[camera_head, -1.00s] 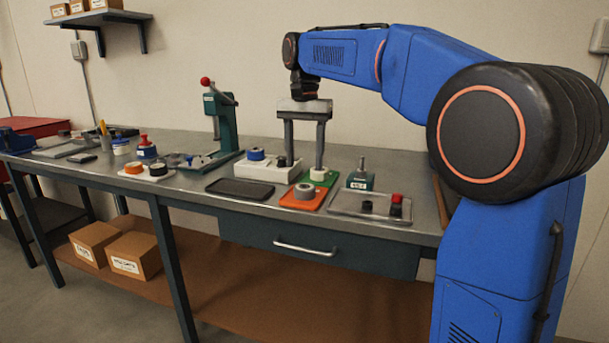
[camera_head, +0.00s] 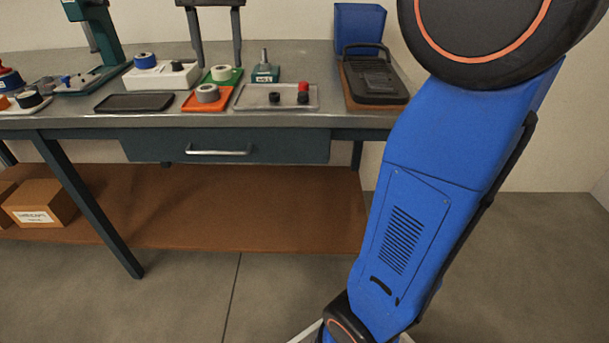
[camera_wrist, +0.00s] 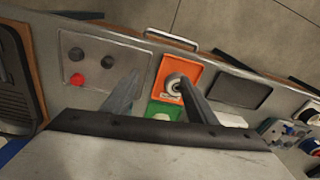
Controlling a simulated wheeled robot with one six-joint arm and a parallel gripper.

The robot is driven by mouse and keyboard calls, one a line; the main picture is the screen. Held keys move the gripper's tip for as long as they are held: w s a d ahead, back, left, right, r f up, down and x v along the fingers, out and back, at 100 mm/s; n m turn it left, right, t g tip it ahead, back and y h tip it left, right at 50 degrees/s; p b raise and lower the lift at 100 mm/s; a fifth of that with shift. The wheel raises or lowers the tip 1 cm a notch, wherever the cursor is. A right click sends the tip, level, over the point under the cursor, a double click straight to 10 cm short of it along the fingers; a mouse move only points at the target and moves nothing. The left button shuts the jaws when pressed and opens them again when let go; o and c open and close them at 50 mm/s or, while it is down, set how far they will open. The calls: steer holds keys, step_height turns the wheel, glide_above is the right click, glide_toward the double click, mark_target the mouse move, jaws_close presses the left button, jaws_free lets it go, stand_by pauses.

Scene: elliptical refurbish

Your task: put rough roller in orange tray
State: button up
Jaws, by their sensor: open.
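A grey ring-shaped roller (camera_head: 207,92) lies in the orange tray (camera_head: 188,106) near the bench's front edge; both also show in the wrist view, the roller (camera_wrist: 174,84) inside the orange tray (camera_wrist: 192,66). Behind it, a pale roller (camera_head: 221,72) sits in a green tray (camera_head: 237,75). I cannot tell from surface texture which roller is the rough one. My gripper (camera_head: 218,66) is open and empty, its fingers pointing down above the green tray area.
A grey tray (camera_head: 245,103) with small black and red pieces lies right of the orange tray. A black tray (camera_head: 133,103) lies left. A white block (camera_head: 160,80), a green press (camera_head: 102,45), a small green stand (camera_head: 265,72) and a black device (camera_head: 375,85) stand around.

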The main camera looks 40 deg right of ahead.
steer(key=s+d+f+n+t, duration=0.2)
steer(key=s+f, duration=1)
steer(key=s, duration=0.1)
steer(key=s+d+f+n+t, duration=0.1)
steer(key=s+d+f+n, duration=0.1)
steer(key=s+f, duration=1.1)
steer(key=shift+d+f+n+t, duration=0.15)
steer(key=shift+d+n+t, duration=0.25)
steer(key=shift+n, duration=0.4)
